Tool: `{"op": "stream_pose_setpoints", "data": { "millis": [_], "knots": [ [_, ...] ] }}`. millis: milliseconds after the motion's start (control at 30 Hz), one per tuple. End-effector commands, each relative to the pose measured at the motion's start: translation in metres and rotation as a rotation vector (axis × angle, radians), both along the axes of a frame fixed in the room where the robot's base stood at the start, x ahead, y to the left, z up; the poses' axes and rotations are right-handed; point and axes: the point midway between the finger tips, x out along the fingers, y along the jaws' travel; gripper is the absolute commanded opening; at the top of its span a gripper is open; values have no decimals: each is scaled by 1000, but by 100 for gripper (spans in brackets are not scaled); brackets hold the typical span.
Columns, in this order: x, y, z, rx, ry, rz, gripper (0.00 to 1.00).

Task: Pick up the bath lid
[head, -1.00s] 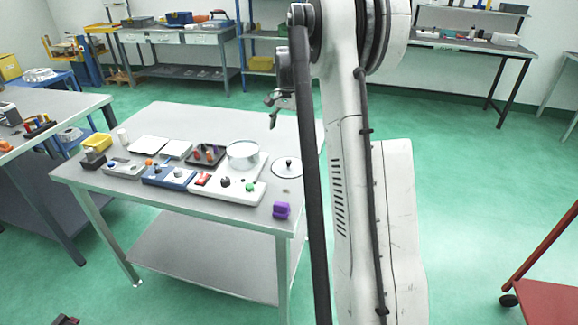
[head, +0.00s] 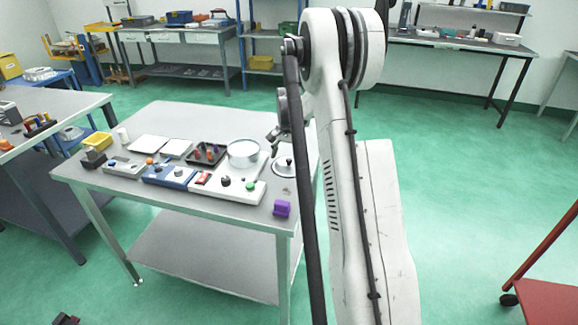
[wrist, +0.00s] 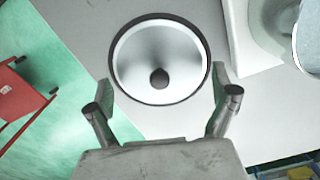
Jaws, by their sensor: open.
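The bath lid (head: 283,170) is a round pale disc with a dark rim and a black knob, lying near the right edge of the table (head: 225,125). It also shows in the wrist view (wrist: 140,45), with its knob (wrist: 159,78) towards my gripper. My gripper (head: 273,134) is above the lid in the head view, partly hidden by my arm. In the wrist view my gripper (wrist: 165,88) is open and empty, its two fingers on either side of the knob in the picture. I cannot tell the exact height gap.
A round white bath (head: 243,154) stands left of the lid on a white base with knobs. The table's back is clear.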

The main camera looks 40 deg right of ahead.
Motion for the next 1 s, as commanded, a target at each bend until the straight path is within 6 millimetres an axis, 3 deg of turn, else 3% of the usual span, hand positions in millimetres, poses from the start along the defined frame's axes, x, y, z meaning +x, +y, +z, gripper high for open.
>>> {"op": "stream_pose_setpoints", "data": {
  "millis": [300,800,1000],
  "knots": [
    [0,0,-6,0,0,0,92],
    [0,0,-7,0,0,0,27],
    [0,0,-8,0,0,0,23]
  ]
}}
